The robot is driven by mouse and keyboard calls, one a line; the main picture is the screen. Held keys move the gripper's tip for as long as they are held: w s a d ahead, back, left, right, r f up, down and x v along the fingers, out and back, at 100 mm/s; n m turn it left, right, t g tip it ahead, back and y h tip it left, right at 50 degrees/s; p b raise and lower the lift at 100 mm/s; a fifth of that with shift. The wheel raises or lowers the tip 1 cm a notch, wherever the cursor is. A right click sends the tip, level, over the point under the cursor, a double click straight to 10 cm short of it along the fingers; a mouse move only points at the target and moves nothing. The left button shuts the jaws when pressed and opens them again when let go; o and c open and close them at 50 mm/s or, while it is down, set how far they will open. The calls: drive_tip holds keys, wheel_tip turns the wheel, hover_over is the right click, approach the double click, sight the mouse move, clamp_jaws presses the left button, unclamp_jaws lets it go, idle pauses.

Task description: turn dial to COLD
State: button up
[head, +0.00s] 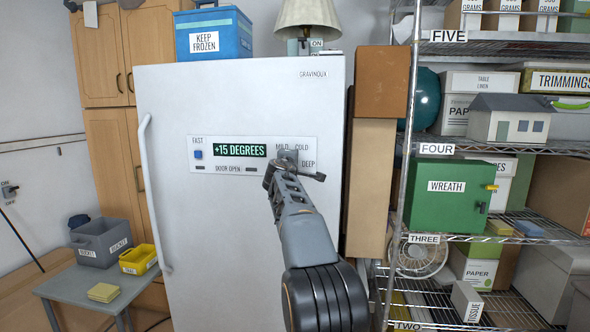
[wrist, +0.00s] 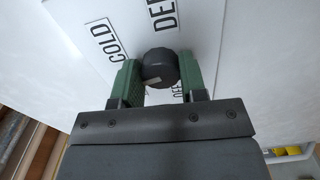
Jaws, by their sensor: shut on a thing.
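The dial (wrist: 160,68) is a dark round knob on the freezer's white control panel (head: 215,166). My gripper (wrist: 155,75) is shut on it in the wrist view, with one green finger on each side. A small pale mark shows low on the knob; I cannot tell which label it points to. The COLD label (wrist: 105,40) is at the upper left of the dial, and a DEEP label (wrist: 162,15) is above it. Another label below is partly hidden. In the head view my gripper (head: 290,162) covers the dial. The COLD label (head: 302,147) shows just above it.
The display (head: 238,150) reads +15 DEGREES, with a blue FAST switch (head: 198,154) to its left. The white freezer (head: 225,250) fills the middle. Tall brown boxes (head: 372,180) and a loaded wire shelf (head: 480,239) stand close on the right. A low grey table (head: 70,292) is at left.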

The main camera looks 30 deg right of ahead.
drive_tip(key=shift+w+f+m+b, duration=0.1)
drive_tip(key=shift+f+m+b, duration=0.1)
drive_tip(key=shift+m+b, duration=1.5)
drive_tip(key=shift+f+m+b, duration=0.2)
drive_tip(key=shift+m+b, duration=0.35)
drive_tip(key=shift+m, duration=2.25)
drive_tip(key=o, duration=0.8)
drive_tip(key=shift+a+r, duration=0.1)
drive_tip(key=shift+a, duration=0.05)
drive_tip(key=shift+o, duration=0.7)
drive_tip(key=shift+r, duration=0.1)
